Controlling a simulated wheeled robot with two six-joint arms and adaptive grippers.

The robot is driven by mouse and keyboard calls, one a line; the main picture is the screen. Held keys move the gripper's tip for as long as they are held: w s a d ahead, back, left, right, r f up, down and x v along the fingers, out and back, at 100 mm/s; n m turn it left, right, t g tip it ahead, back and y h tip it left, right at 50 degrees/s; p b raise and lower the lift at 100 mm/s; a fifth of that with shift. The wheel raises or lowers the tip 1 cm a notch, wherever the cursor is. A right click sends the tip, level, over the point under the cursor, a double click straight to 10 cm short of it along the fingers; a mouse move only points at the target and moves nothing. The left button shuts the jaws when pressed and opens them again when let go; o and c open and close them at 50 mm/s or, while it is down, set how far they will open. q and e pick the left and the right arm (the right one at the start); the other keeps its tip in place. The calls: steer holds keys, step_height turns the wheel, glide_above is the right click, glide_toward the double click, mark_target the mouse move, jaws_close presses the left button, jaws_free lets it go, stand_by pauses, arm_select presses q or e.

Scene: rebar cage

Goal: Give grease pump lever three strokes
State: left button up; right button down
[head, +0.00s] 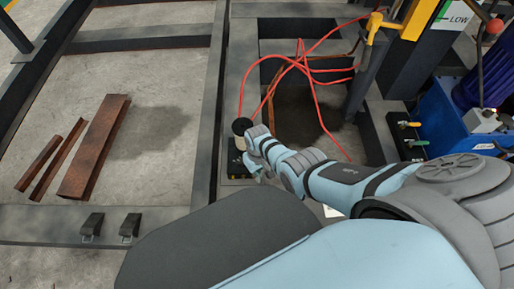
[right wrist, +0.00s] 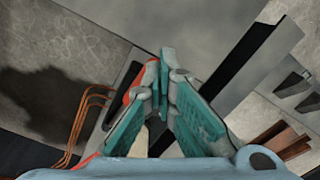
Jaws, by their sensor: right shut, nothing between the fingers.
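A black lever with a red ball knob (head: 495,25) stands at the top right in the head view. Below it is a blue housing (head: 450,122) with a dark purple ribbed cylinder (head: 480,82). I take this to be the grease pump, but no label confirms it. My right gripper (head: 258,172) is left of the pump, well apart from it, low over the dark frame. In the right wrist view its teal fingers (right wrist: 165,62) are shut with nothing between them. The lever does not show in that view. My left gripper is not in view.
Red hoses (head: 300,62) loop across the frame opening near my right gripper. A yellow pipe fitting (head: 375,25) stands on a dark post. Rusty steel channels (head: 95,148) lie on the floor at left. Two black clips (head: 92,224) sit on the front beam.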

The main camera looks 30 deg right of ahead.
steer(key=shift+f, duration=0.1)
steer(key=shift+s+a+f+b, duration=0.15)
steer(key=shift+s+f+b, duration=0.2)
steer(key=shift+f, duration=0.25)
steer(key=shift+s+a+f+b, duration=0.1)
steer(key=shift+s+f+b, duration=0.1)
steer(key=shift+f+b, duration=0.35)
steer(key=shift+f, duration=0.1)
steer(key=w+d+r+p, duration=0.3)
steer(key=w+r, duration=0.3)
steer(key=r, duration=0.4)
steer(key=shift+w+r+p, duration=0.2)
steer(key=shift+w+p, duration=0.05)
steer(key=shift+p, duration=0.15)
steer(key=shift+s+f, duration=0.1)
stand_by(0.4)
